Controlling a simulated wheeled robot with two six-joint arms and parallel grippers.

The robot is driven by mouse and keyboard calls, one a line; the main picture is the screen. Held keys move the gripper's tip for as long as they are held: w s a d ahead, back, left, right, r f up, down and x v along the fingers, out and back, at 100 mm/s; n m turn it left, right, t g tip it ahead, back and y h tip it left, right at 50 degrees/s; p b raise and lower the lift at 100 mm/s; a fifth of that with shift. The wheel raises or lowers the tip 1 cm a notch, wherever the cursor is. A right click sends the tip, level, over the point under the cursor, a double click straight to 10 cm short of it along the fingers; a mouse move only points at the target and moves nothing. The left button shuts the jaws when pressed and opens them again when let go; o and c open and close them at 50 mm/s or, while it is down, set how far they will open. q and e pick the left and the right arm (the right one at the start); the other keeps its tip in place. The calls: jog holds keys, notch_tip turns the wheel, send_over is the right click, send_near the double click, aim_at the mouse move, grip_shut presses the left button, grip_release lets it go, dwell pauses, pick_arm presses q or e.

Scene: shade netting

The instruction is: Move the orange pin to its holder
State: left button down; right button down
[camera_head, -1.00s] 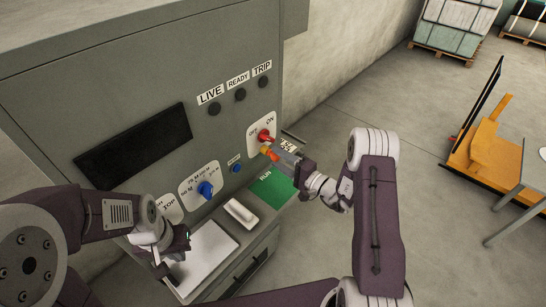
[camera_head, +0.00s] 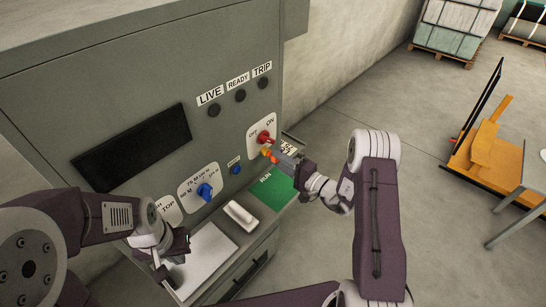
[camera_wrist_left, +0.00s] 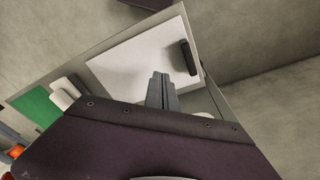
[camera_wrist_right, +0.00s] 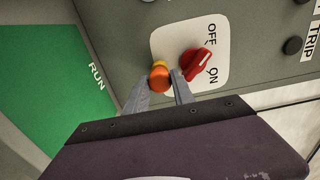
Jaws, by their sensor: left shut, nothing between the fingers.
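The orange pin (camera_head: 271,156) is at the cabinet's front panel, just below the red OFF/ON switch (camera_head: 264,138). In the right wrist view the orange pin (camera_wrist_right: 159,80) shows a round orange head with a yellow part behind it. My right gripper (camera_head: 277,157) reaches it from the right. In the right wrist view the fingers of my right gripper (camera_wrist_right: 161,82) are apart, with the orange head between their tips; firm contact is not clear. My left gripper (camera_wrist_left: 161,75) is shut and empty above a white plate (camera_wrist_left: 145,65). I cannot tell which thing is the holder.
A blue selector knob (camera_head: 204,190), dark screen (camera_head: 133,147) and three round indicators are on the panel. A white rocker (camera_head: 240,215) and green RUN area (camera_head: 272,188) are on the lower ledge. An orange cart (camera_head: 490,150) stands at right on open floor.

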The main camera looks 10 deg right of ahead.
pick_arm(q)
jog(key=shift+f, duration=0.15)
pick_arm(e)
jog(key=shift+s+d, duration=0.15)
jog(key=shift+s, duration=0.1)
pick_arm(q)
jog(key=shift+f, duration=0.1)
pick_arm(e)
jog(key=shift+s+d, duration=0.25)
jog(key=shift+s, duration=0.15)
pick_arm(q)
jog(key=shift+f+b, duration=0.5)
jog(key=shift+b, duration=0.2)
pick_arm(e)
jog(key=shift+v, duration=1.95)
pick_arm(q)
jog(key=shift+f+b, duration=0.45)
pick_arm(e)
jog(key=v, duration=0.4)
pick_arm(q)
jog(key=shift+f, duration=0.1)
